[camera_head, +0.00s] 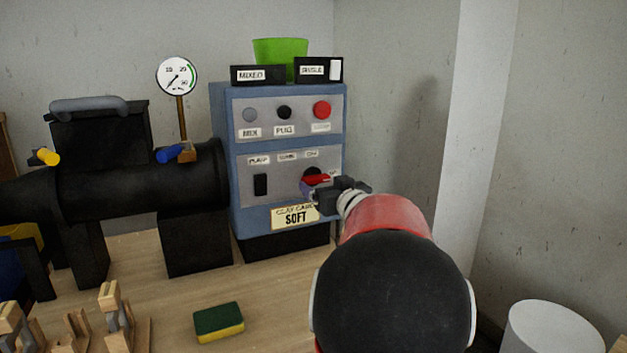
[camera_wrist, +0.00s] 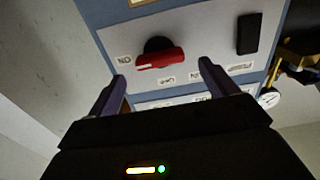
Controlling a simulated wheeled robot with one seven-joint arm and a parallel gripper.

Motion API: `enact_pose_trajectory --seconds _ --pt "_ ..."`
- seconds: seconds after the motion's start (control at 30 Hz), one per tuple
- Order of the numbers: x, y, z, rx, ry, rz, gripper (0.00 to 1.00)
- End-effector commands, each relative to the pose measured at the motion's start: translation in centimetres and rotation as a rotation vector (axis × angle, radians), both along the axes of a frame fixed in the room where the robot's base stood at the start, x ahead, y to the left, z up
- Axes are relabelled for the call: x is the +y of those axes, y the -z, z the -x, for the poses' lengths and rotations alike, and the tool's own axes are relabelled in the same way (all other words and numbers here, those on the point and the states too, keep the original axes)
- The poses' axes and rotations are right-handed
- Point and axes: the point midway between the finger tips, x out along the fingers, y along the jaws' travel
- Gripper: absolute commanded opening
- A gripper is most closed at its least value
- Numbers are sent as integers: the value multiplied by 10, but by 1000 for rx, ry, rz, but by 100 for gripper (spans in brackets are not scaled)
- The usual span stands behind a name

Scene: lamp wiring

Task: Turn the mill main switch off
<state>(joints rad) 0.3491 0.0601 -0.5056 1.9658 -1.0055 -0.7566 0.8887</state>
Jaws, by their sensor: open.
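The main switch (camera_head: 317,180) is a red handle on a round black base, on the lower panel of the blue control cabinet (camera_head: 222,150). In the wrist view the red handle (camera_wrist: 160,59) lies nearly level, one end toward a label that reads ON upside down. Another label (camera_wrist: 166,79) beside the switch is too small to read surely. My gripper (camera_head: 309,188) is in front of the switch. In the wrist view the open fingers (camera_wrist: 163,72) stand either side of the handle, with gaps and no visible contact. The wrist partly hides the panel's right side in the head view.
A black rocker switch (camera_head: 260,185) is left of the main switch. Buttons, including a red one (camera_head: 322,109), sit above. A clay card (camera_head: 295,216) reading SOFT is below. A black mill barrel (camera_head: 150,187) stands left; a sponge (camera_head: 218,322) lies on the table.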

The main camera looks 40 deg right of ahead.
Motion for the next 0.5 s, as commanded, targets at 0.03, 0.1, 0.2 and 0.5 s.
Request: enact_pose_trajectory --seconds 0.03,0.1,0.2,0.5 --pt "-2 0 -9 2 -1 1 85" --pt "-4 1 -20 2 -1 1 85" --pt "-7 0 -31 2 0 1 85" --pt "-9 0 -41 -1 1 0 85"
